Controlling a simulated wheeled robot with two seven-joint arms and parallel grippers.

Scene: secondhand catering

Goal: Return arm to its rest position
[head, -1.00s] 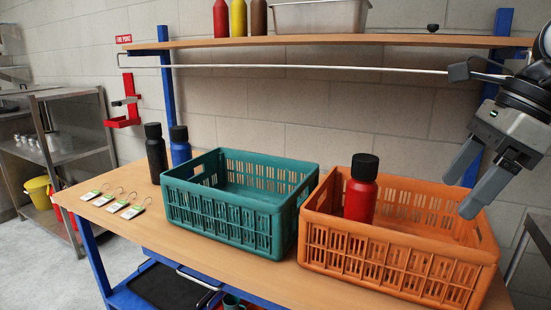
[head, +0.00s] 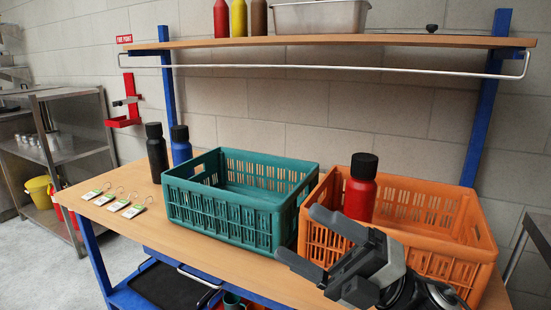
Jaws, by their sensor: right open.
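My right gripper (head: 305,240) is open and empty at the lower right of the head view. It is in front of the orange crate (head: 461,262) and hides part of that crate's near wall. Its fingers point left. A red bottle with a black cap (head: 359,196) stands upright in the left part of the orange crate, apart from the gripper as far as the picture shows. My left gripper is not in view.
A green crate (head: 220,225) stands on the wooden table, left of the orange one. A black bottle (head: 157,154) and a blue bottle (head: 181,148) stand beside it. Several tags (head: 122,205) lie at the left. A shelf (head: 320,41) with a rail runs above.

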